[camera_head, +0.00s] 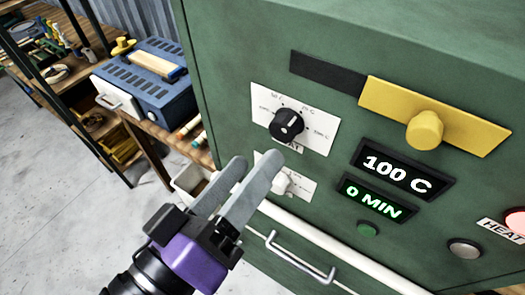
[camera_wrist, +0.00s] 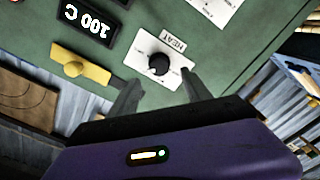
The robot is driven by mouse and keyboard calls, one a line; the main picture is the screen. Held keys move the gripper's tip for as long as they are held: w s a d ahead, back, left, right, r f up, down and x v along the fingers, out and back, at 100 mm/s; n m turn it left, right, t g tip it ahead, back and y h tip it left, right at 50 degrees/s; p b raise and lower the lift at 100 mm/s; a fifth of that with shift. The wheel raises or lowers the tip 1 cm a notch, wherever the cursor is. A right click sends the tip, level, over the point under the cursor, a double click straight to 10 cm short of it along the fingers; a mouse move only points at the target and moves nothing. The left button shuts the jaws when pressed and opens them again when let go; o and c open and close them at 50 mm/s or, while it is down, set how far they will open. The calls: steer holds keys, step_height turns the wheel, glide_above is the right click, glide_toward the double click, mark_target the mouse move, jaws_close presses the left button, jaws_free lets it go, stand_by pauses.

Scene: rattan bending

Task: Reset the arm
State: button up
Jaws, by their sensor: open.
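My gripper (camera_head: 252,166) is open and empty in front of the green machine's panel. In the wrist view my two fingertips (camera_wrist: 160,86) stand apart, with the black dial knob (camera_wrist: 158,64) framed just beyond them. In the head view the black knob (camera_head: 286,124) sits on a white plate, above and right of the fingertips. A white knob (camera_head: 281,184) on a lower plate is partly hidden behind a finger. No contact shows, but the exact gap to the panel is hard to judge.
A yellow slider plate (camera_head: 470,122) and displays reading 100 C (camera_head: 397,169) and 0 MIN (camera_head: 372,198) are on the panel. A metal handle (camera_head: 300,260) juts out below. A blue toolbox-like machine (camera_head: 145,82) stands on a wooden bench at left. Grey floor (camera_head: 60,200) is clear.

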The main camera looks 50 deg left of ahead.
steer(key=shift+s+d, duration=0.1)
steer(key=shift+s, duration=0.25)
stand_by(0.3)
steer(key=s+a+n+g+y, duration=0.2)
steer(key=s+a+n+y, duration=0.15)
steer(key=a+y, duration=0.35)
steer(key=w+d+f+m, duration=0.2)
steer(key=d+f, duration=0.3)
steer(key=d, duration=0.3)
steer(key=w+d+f+m+h+b, duration=0.1)
steer(key=d+f+m, duration=0.2)
steer(key=d+f, duration=0.35)
steer(key=w+d+f+m, duration=0.2)
steer(key=d+f, duration=0.1)
steer(key=d, duration=0.6)
steer(key=s+d+f+m+h, duration=0.4)
steer(key=s+d+h, duration=0.1)
steer(key=d, duration=0.5)
steer(key=s+d+f+m+h, duration=0.4)
steer(key=s+d+h, duration=0.1)
steer(key=d, duration=0.6)
steer(key=shift+s+g+b, duration=0.3)
steer(key=shift+s+b, duration=0.05)
steer(key=shift+b, duration=0.1)
